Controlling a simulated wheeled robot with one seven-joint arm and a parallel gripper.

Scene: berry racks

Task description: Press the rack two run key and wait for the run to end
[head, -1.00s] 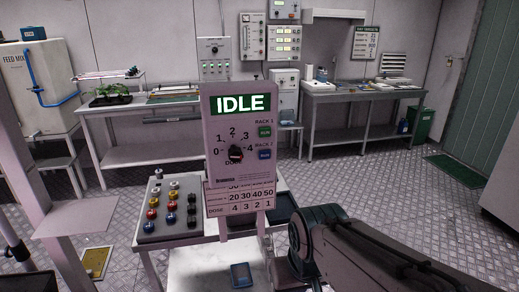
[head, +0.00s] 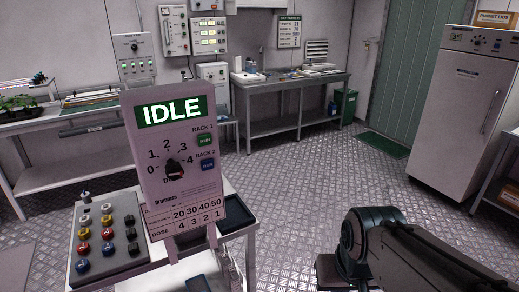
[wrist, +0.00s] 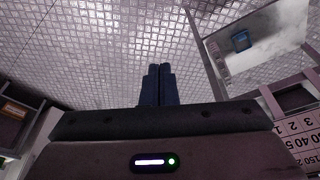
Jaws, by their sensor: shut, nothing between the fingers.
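The control panel (head: 183,190) stands upright on a small cart in the head view, with a green display (head: 171,110) reading IDLE. The blue rack two run key (head: 207,165) is at the panel's right side, under the label RACK 2. The green rack one run key (head: 205,140) is just above it. The dose knob (head: 175,170) is left of the keys, among the numbers 0 to 4. My gripper (wrist: 157,72) is shut and empty in the wrist view, over the metal floor and apart from the panel. The gripper's fingers are hidden in the head view.
A grey box (head: 105,238) with several coloured knobs sits on the cart left of the panel. A dark tray (head: 236,212) lies right of it. A side table (head: 295,90) stands at the back, a white cabinet (head: 468,100) at the right. The middle floor is clear.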

